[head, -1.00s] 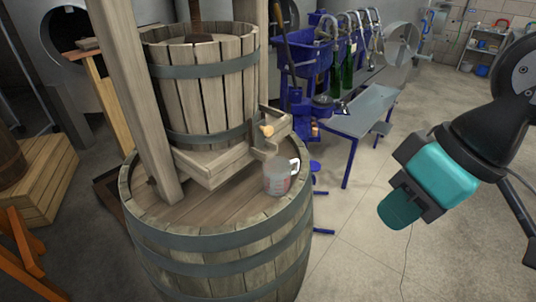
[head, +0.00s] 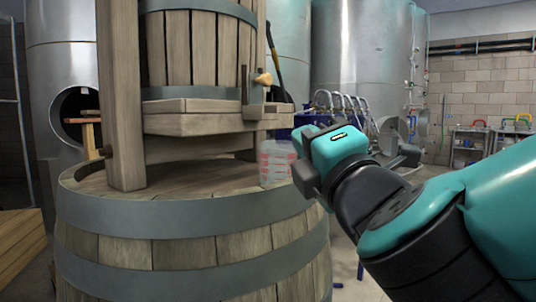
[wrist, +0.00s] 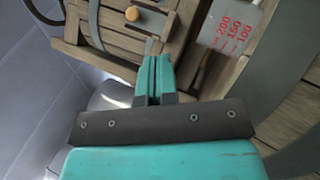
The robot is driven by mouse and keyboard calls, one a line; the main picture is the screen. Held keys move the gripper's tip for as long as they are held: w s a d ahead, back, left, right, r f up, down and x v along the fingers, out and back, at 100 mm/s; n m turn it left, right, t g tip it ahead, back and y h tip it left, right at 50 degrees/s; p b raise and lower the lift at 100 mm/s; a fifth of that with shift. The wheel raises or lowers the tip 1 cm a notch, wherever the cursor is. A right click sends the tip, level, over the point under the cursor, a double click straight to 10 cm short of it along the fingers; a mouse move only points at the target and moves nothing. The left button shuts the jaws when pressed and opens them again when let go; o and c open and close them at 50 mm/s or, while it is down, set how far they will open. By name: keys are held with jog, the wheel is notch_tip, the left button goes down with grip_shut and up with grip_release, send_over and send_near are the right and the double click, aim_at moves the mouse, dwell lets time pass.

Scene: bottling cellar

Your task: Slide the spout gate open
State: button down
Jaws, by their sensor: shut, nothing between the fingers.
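The spout gate (head: 252,92) is at the right front end of the wooden press tray, below the slatted basket. Its pale round wooden knob (head: 263,78) sticks out to the right, and the knob shows at the top of the wrist view (wrist: 132,13). My gripper's teal fingers (wrist: 154,62) are shut together and empty. In the wrist view their tips lie below the knob in the picture, near the tray's wooden edge; I see no contact with the knob. In the head view the fingers are hidden behind my gripper's body.
A clear measuring jug (head: 275,163) with red marks stands on the barrel (head: 185,215) under the spout, close to my gripper; it also shows in the wrist view (wrist: 232,28). A thick wooden post (head: 121,95) stands left of the basket. Steel tanks (head: 362,55) stand behind.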

jog(key=n+y, duration=0.1)
jog(key=s+a+n+y+b, duration=0.1)
jog(key=s+a+n+y, duration=0.1)
jog(key=n, duration=0.1)
jog(key=shift+s+a+f, duration=0.2)
jog(key=shift+s+f, duration=0.05)
jog(key=shift+f, duration=0.05)
jog(key=p, duration=1)
send_near(255, 79)
jog(key=a+x, duration=0.1)
jog(key=x, duration=0.3)
jog(key=shift+w+d+r+p, duration=0.1)
jog(key=shift+w+d+p, duration=0.2)
jog(key=shift+d, duration=0.1)
